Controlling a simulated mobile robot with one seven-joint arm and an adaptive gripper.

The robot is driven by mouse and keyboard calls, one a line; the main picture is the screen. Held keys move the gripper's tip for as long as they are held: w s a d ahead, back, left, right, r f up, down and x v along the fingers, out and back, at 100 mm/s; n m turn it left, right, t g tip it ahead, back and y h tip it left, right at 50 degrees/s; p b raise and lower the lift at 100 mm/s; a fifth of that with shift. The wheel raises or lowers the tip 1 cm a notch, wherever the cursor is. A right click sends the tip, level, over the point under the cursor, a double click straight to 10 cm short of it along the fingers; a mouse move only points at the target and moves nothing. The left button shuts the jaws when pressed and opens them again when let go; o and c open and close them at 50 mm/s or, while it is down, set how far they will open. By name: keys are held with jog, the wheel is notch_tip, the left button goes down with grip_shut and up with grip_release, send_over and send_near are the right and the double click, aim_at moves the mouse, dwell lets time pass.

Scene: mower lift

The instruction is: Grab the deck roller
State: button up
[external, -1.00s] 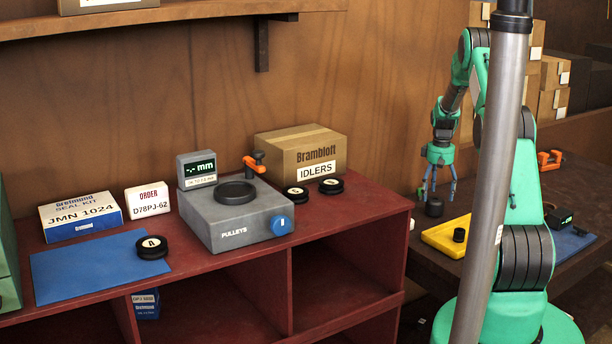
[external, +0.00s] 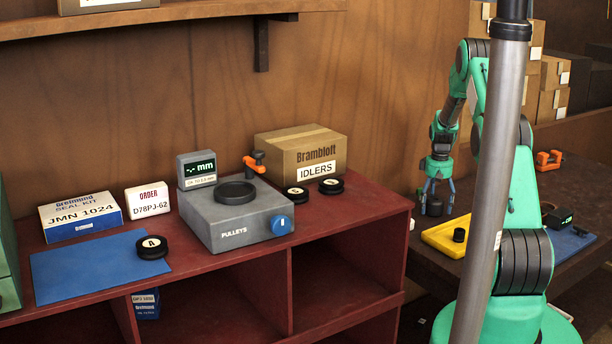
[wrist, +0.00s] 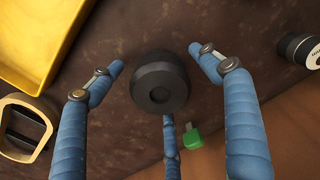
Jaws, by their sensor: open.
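A dark roller-like cylinder with a hollow in its end, which I take for the deck roller (wrist: 160,88), stands on the dark bench. It also shows in the external view (external: 434,208). My gripper (wrist: 157,62) has blue segmented fingers, spread open. In the wrist view one finger is to the left of the roller, one to the right, and a third below it. Gaps show between the roller and the left and right fingers; whether the third touches it is unclear. In the external view my gripper (external: 436,200) is low over the roller, its fingers partly hiding it.
A yellow tray (wrist: 45,35) lies beside the roller; externally the tray (external: 440,236) holds a small dark ring. A green piece (wrist: 192,138) is close by the third finger. A black-and-silver cylinder (wrist: 298,48) lies right. An orange clamp (external: 548,160) sits behind. A red shelf (external: 350,220) stands left.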

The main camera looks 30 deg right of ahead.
aim_at(435, 199)
jog(key=c, duration=1.4)
jog(key=shift+r, duration=0.1)
jog(key=shift+r+p, duration=0.7)
jog(key=shift+r, duration=4.25)
